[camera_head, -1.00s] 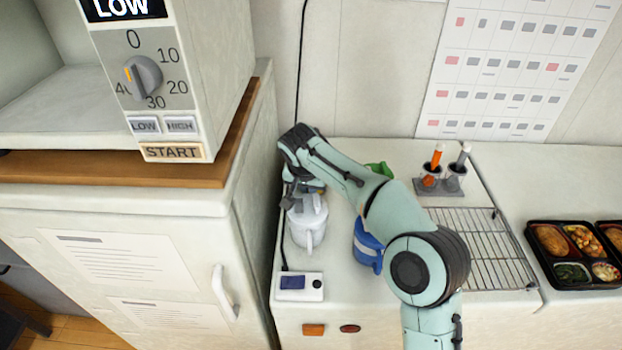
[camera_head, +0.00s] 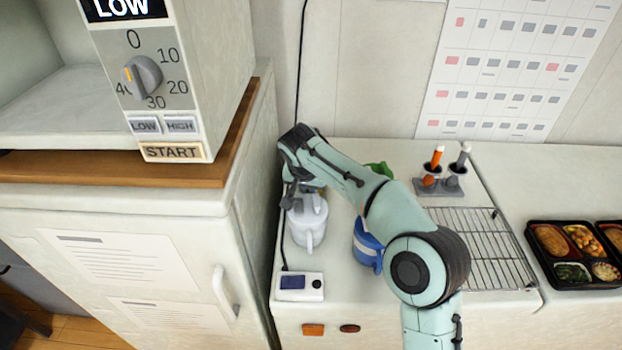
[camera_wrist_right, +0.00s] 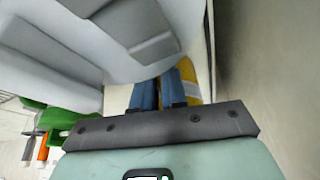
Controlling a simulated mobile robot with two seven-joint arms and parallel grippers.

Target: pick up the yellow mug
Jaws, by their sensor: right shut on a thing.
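The yellow mug (camera_wrist_right: 190,78) shows in the right wrist view as a yellow strip with a whitish band, right beside the blue fingers. Most of it is hidden, and I cannot see it in the head view. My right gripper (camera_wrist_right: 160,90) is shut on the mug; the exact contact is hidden. In the head view my right gripper (camera_head: 289,198) is at the left end of the counter, behind and left of the white kettle, partly covered by its own wrist. My left gripper is not in view.
The white kettle (camera_head: 308,222) stands close to the gripper and fills the upper wrist view (camera_wrist_right: 140,35). A blue mug (camera_head: 366,243), a green item (camera_head: 379,169), a wire rack (camera_head: 480,240) and a cabinet (camera_head: 190,235) are nearby. Food trays (camera_head: 562,287) sit at right.

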